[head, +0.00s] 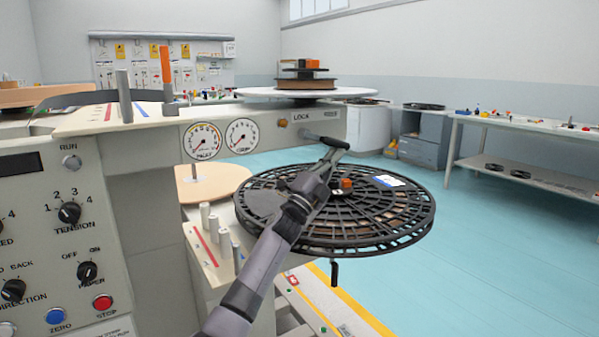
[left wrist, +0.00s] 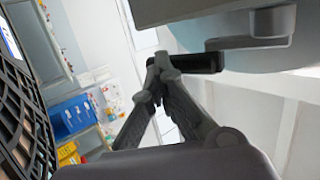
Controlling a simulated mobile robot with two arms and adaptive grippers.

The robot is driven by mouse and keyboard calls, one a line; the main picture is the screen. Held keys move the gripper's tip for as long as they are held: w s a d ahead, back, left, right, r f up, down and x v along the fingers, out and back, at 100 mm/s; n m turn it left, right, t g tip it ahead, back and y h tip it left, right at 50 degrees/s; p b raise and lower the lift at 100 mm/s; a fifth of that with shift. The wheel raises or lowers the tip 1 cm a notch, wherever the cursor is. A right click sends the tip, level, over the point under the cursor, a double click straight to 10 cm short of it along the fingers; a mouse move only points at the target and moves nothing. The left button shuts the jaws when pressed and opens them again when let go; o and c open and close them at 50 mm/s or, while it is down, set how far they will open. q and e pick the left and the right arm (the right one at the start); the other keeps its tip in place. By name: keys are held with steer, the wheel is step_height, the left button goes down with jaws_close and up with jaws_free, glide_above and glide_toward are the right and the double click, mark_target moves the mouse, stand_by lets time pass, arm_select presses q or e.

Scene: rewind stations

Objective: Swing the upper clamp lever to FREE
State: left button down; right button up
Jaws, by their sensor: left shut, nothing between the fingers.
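The upper clamp lever (head: 334,142) is on the machine's upper beam, just below and right of the LOCK label. Its dark handle points right. In the left wrist view the lever (left wrist: 250,43) shows as a grey crank arm with a dark handle (left wrist: 205,63). My left gripper (head: 332,158) is shut and empty, right below the handle in the head view. In the left wrist view its fingertips (left wrist: 160,65) meet at the free end of the handle; I cannot tell if they touch it. The FREE label is not readable. My right gripper is not in view.
A black slotted reel (head: 400,226) lies flat below my left arm. A white upper platter (head: 360,92) carries a small brown reel (head: 306,84). Grey pegs (head: 214,226) stand left of my arm. A control panel (head: 60,230) is at the left; open floor lies right.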

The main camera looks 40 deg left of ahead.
arm_select(q)
steer(key=shift+s, duration=0.1)
steer(key=v, duration=1.2)
stand_by(0.5)
